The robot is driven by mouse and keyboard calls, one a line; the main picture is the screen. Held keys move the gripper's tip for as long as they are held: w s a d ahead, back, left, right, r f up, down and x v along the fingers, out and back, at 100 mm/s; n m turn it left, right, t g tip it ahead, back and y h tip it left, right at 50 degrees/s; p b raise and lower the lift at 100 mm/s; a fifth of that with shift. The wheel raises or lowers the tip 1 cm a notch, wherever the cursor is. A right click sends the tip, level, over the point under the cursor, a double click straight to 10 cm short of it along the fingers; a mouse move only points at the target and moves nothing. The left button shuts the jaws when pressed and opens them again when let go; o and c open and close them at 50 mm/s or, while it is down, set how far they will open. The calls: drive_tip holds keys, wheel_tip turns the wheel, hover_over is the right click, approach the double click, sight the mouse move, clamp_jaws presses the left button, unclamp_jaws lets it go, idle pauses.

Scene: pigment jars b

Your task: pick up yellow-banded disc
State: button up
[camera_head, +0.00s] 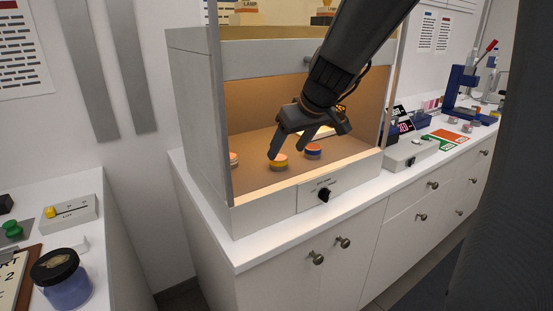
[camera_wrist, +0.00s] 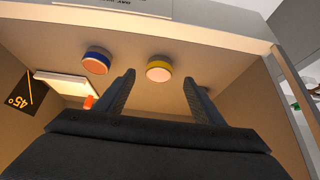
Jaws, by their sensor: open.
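The yellow-banded disc (camera_head: 279,163) has a pale orange top and lies on the floor of the lit booth. In the wrist view the yellow-banded disc (camera_wrist: 159,68) appears between the two fingertips, slightly beyond them. My gripper (camera_head: 287,152) is inside the booth, open and empty, tilted down close to the disc. One fingertip overlaps the disc's upper left in the head view. The gripper (camera_wrist: 158,78) frames the disc in the wrist view; I cannot tell whether a finger touches it.
A blue-banded disc (camera_head: 313,151) lies to the right, near my other finger. Another disc (camera_head: 233,159) is partly hidden behind the booth's left front edge. The booth's front panel (camera_head: 324,191) with a black knob bounds the opening below. A pale panel (camera_wrist: 65,84) and a 45° sign (camera_wrist: 18,96) stand inside.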

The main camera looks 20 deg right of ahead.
sight(281, 158)
drive_tip(key=shift+p+x, duration=0.65)
drive_tip(key=shift+x, duration=2.4)
drive_tip(key=shift+w+r, duration=0.1)
drive_tip(key=shift+w, duration=0.1)
drive_tip(key=c, duration=1.2)
